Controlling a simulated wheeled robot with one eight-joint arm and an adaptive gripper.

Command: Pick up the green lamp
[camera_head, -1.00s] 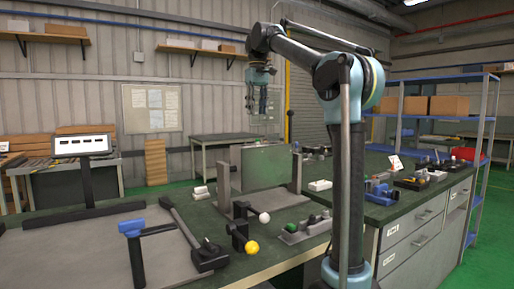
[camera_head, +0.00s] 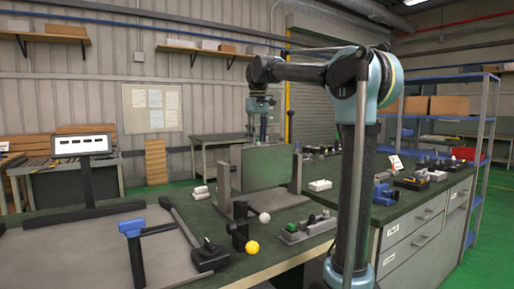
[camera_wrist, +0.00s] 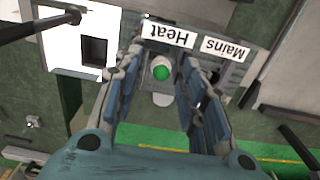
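The green lamp (camera_wrist: 160,73) shows in the wrist view as a small round green cap on a pale base, below the label "Heat". My gripper (camera_wrist: 161,57) is open, and its two blue-padded fingers lie either side of the lamp in the picture. The gap between the fingers is empty. In the head view my gripper (camera_head: 262,132) hangs pointing down behind the upright green board (camera_head: 265,167). I cannot pick out this lamp surely in the head view.
"Heat" (camera_wrist: 167,34) and "Mains" (camera_wrist: 225,48) labels appear upside down in the wrist view. In the head view a yellow knob (camera_head: 252,247), a white knob (camera_head: 264,218) and a blue-topped post (camera_head: 132,228) stand on the near bench. Blue shelves (camera_head: 486,135) stand at right.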

